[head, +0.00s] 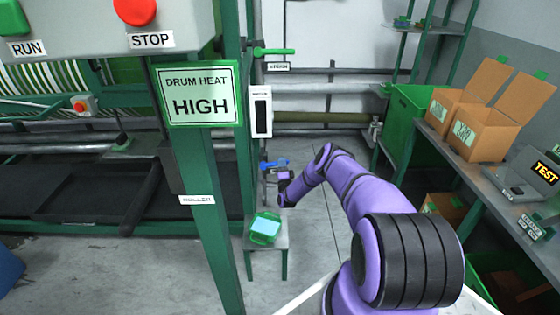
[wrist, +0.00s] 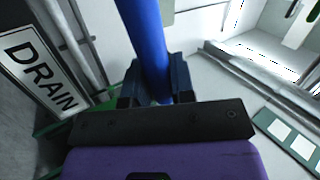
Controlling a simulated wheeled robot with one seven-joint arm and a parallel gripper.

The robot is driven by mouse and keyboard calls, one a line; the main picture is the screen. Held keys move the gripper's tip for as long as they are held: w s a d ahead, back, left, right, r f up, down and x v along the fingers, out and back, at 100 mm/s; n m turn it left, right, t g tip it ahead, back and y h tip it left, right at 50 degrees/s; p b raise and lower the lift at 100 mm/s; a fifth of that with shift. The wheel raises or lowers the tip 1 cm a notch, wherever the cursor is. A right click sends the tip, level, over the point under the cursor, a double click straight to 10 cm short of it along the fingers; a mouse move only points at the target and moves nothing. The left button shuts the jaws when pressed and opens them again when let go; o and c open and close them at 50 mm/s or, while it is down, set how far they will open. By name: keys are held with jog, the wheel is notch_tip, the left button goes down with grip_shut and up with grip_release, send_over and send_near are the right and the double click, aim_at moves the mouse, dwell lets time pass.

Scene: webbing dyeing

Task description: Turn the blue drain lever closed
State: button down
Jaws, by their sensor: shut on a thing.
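The blue drain lever (head: 274,164) is on the pipework behind the green post in the head view. In the wrist view the lever (wrist: 147,40) is a blue bar running up from between the fingers to the top edge. My gripper (wrist: 156,88) is shut on the lever, with a dark finger on each side of it. In the head view my gripper (head: 283,174) is small and partly hidden by my own wrist. A white DRAIN label (wrist: 42,75) is left of the lever in the wrist view. The valve body under the lever is hidden.
A green post with a DRUM HEAT HIGH sign (head: 197,95) stands left of my arm. A small stool (head: 283,241) holding a green item (head: 265,228) stands below the lever. A green-handled valve (head: 273,52) is above. A bench with cardboard boxes (head: 476,131) is at right.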

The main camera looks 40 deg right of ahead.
jog(key=shift+d+f+m+g+h, duration=0.1)
jog(key=shift+f+m+g+h, duration=0.3)
jog(key=shift+m+h, duration=0.45)
jog(key=shift+f+m+g+h, duration=0.3)
jog(key=shift+f+m+h, duration=0.15)
jog(key=shift+m, duration=0.7)
jog(key=c, duration=1)
grip_release()
jog(key=v, duration=1.1)
